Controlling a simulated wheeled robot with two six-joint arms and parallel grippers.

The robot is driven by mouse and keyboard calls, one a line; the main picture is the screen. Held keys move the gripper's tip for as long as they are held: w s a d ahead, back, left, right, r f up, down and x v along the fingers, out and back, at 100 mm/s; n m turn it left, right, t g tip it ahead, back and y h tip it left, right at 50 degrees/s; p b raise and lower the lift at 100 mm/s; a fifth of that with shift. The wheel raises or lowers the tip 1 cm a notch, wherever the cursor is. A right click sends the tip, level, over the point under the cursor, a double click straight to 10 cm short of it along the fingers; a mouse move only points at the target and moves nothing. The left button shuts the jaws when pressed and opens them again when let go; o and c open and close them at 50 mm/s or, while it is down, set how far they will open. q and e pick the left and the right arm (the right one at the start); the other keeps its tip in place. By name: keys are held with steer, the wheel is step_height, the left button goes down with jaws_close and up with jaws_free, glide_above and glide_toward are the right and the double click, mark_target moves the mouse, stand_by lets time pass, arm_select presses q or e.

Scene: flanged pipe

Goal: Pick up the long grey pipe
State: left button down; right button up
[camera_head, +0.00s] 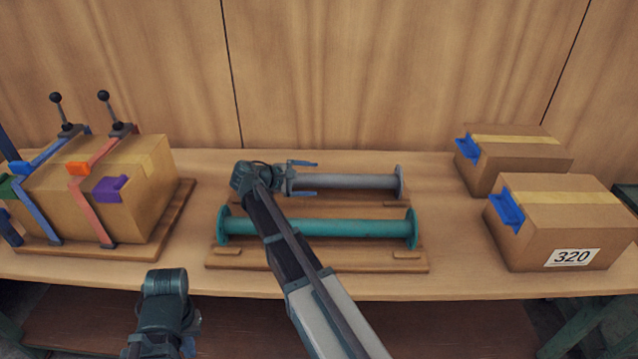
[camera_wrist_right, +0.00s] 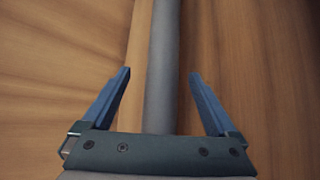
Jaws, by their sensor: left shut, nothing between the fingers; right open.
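The long grey pipe (camera_head: 345,182) lies at the back of a wooden board on the table, with a round flange at its right end. Its left end is hidden behind my right arm. My right gripper (camera_head: 303,179) is open at the left part of the grey pipe. In the right wrist view, the pipe (camera_wrist_right: 162,70) runs between the two spread blue fingers of the right gripper (camera_wrist_right: 160,92), with a gap on each side. My left gripper (camera_head: 188,340) is low in front of the table, apart from the pipes, with its fingers barely visible.
A teal flanged pipe (camera_head: 340,228) lies in front of the grey one, under my right arm. A clamped cardboard box (camera_head: 150,190) stands on a board at left. Two cardboard boxes (camera_head: 515,155) (camera_head: 560,225) with blue handles stand at right.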

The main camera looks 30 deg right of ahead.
mark_target(315, 180)
steer(key=shift+d+f+b, duration=0.3)
steer(key=shift+d, duration=0.05)
steer(key=b+x, duration=0.2)
steer(key=x, duration=0.1)
steer(key=shift+d+f, duration=0.2)
steer(key=shift+f, duration=0.1)
steer(key=shift+d+f, duration=0.1)
steer(key=shift+d, duration=0.25)
jaws_close()
